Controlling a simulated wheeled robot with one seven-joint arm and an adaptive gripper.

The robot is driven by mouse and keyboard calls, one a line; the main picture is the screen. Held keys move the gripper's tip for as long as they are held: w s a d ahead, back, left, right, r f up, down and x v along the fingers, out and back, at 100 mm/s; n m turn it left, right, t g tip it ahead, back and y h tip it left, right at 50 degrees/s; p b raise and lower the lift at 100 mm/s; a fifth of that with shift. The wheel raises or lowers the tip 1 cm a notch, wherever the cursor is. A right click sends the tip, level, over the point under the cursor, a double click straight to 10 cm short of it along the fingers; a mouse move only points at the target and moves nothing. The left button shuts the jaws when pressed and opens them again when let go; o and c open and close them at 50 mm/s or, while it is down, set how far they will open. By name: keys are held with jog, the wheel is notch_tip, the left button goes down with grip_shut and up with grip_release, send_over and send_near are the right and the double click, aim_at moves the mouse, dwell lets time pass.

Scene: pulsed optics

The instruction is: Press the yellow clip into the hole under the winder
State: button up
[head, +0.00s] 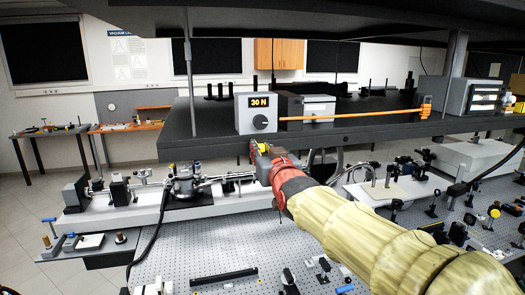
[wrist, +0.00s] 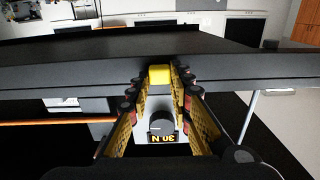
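The yellow clip (wrist: 159,75) shows in the wrist view between the tips of my gripper (wrist: 160,78), against the dark front edge of the shelf. My gripper's fingers appear closed on its two sides. In the head view my gripper (head: 263,150) is at the shelf's front edge, just below the winder; the clip is mostly hidden there. The winder (head: 257,112) is a grey box with a dark knob and a lit "30 N" display. It also shows upside down in the wrist view (wrist: 164,124). The hole is not visible, hidden by the clip or fingers.
The dark shelf (head: 350,130) overhangs the optical table (head: 200,270). An orange line (head: 350,114) runs from the winder to an orange fitting (head: 425,107) at right. A grey box (head: 305,107) stands beside the winder. Optics and a steel chamber (head: 187,182) stand below.

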jog(key=o, duration=0.5)
jog(key=shift+w, duration=0.1)
jog(key=v, duration=1.6)
jog(key=shift+b, duration=0.45)
